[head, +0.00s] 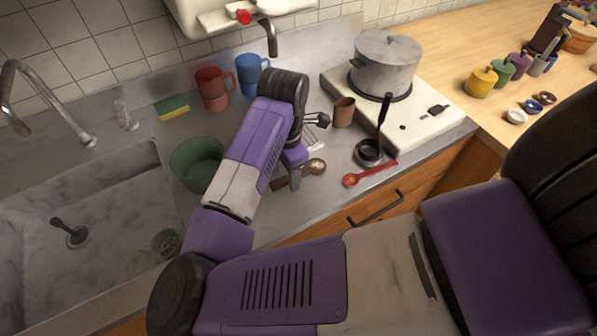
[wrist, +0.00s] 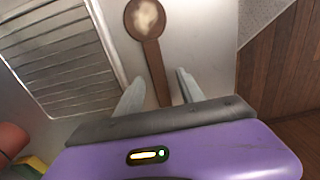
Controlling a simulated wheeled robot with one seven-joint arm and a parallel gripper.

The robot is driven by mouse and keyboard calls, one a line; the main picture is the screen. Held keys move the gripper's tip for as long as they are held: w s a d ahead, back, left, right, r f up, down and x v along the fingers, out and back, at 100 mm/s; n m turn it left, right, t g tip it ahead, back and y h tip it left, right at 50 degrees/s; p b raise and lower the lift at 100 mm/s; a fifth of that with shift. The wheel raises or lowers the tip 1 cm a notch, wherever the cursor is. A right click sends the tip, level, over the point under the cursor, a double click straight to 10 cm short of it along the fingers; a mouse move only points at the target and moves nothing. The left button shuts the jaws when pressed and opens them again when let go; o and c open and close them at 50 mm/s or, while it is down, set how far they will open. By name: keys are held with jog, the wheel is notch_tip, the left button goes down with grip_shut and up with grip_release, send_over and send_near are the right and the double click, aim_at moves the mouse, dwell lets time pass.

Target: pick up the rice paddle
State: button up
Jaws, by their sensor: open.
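The rice paddle (wrist: 154,55) is a brown wooden utensil with a rounded head and a pale patch in it. In the wrist view its head is at the top and its handle runs down between my fingers. In the head view the rice paddle (head: 312,167) lies on the grey counter, its handle partly hidden by my gripper. My gripper (head: 294,180) is open above the handle. In the wrist view my gripper (wrist: 160,88) has one finger on each side of the handle; I cannot tell whether they touch it.
A metal rack (wrist: 62,60) lies left of the paddle. A red spoon (head: 368,174), a small black pan (head: 368,154) and a brown cup (head: 343,112) stand to the right, near the stove (head: 425,115). A green bowl (head: 192,162) is left of my arm. The wooden cabinet front (wrist: 285,75) drops at the counter's edge.

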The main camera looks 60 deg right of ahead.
jog(key=shift+c, duration=0.4)
grip_shut()
jog(key=shift+r, duration=0.1)
